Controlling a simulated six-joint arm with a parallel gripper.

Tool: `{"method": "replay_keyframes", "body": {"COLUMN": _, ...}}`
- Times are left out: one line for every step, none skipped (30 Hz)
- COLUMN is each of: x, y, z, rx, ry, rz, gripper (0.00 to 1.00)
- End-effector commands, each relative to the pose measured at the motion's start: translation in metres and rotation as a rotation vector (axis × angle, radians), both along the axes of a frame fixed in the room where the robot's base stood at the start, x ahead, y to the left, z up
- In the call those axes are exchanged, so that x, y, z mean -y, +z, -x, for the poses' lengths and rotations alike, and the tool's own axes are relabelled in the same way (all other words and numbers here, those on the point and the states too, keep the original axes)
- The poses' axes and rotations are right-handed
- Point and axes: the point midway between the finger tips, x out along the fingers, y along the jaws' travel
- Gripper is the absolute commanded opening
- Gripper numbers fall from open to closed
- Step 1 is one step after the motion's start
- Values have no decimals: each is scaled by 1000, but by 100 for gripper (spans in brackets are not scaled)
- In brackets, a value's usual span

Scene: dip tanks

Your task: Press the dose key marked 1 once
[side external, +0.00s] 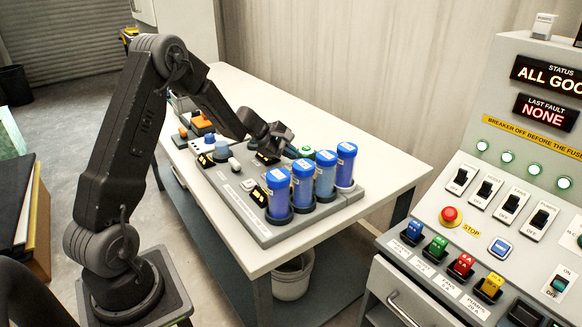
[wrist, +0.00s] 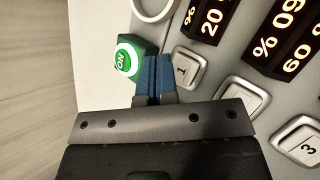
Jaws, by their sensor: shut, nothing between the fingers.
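The dose key marked 1 (wrist: 187,71) is a pale square key in a metal frame in the wrist view. My gripper (wrist: 153,60) is shut and empty, its blue fingertips together. The fingertips show between key 1 on their right and a green ON button (wrist: 128,58) on their left. I cannot tell whether they touch the panel. In the side view my gripper (side external: 292,151) is low over the far part of the grey panel (side external: 235,198), and key 1 is not discernible there.
Key 3 (wrist: 301,144) and a partly hidden key (wrist: 243,96) lie right of key 1. Lit percent displays (wrist: 210,20) stand above the keys. Several blue-capped cylinders (side external: 303,185) stand close to my gripper. A control console (side external: 480,200) is at right.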

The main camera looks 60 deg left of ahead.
Motion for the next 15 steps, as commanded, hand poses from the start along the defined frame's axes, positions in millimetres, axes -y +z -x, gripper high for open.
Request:
{"method": "replay_keyframes", "body": {"x": -1, "y": 6, "z": 0, "rx": 3, "ry": 1, "rz": -1, "gripper": 0}}
{"method": "replay_keyframes", "body": {"x": -1, "y": 9, "z": 0, "rx": 3, "ry": 0, "rz": -2, "gripper": 0}}
{"method": "replay_keyframes", "body": {"x": 0, "y": 13, "z": 0, "rx": 3, "ry": 0, "rz": -3, "gripper": 0}}
{"method": "replay_keyframes", "body": {"x": -1, "y": 16, "z": 0, "rx": 2, "ry": 1, "rz": -2, "gripper": 0}}
{"method": "replay_keyframes", "body": {"x": -1, "y": 18, "z": 0, "rx": 3, "ry": 1, "rz": -3, "gripper": 0}}
{"method": "replay_keyframes", "body": {"x": -1, "y": 22, "z": 0, "rx": 2, "ry": 0, "rz": -2, "gripper": 0}}
{"method": "replay_keyframes", "body": {"x": -1, "y": 25, "z": 0, "rx": 3, "ry": 1, "rz": -3, "gripper": 0}}
{"method": "replay_keyframes", "body": {"x": -1, "y": 28, "z": 0, "rx": 3, "ry": 0, "rz": -3, "gripper": 0}}
{"method": "replay_keyframes", "body": {"x": -1, "y": 32, "z": 0, "rx": 3, "ry": 1, "rz": -3, "gripper": 0}}
{"method": "replay_keyframes", "body": {"x": -1, "y": 34, "z": 0, "rx": 3, "ry": 0, "rz": -2, "gripper": 0}}
{"method": "replay_keyframes", "body": {"x": -1, "y": 36, "z": 0, "rx": 2, "ry": 0, "rz": -1, "gripper": 0}}
{"method": "replay_keyframes", "body": {"x": 0, "y": 38, "z": 0, "rx": 2, "ry": 0, "rz": -1, "gripper": 0}}
{"method": "replay_keyframes", "body": {"x": 0, "y": 39, "z": 0, "rx": 1, "ry": 0, "rz": -1, "gripper": 0}}
{"method": "replay_keyframes", "body": {"x": 0, "y": 40, "z": 0, "rx": 1, "ry": 0, "rz": -1, "gripper": 0}}
{"method": "replay_keyframes", "body": {"x": 0, "y": 41, "z": 0, "rx": 1, "ry": 0, "rz": -1, "gripper": 0}}
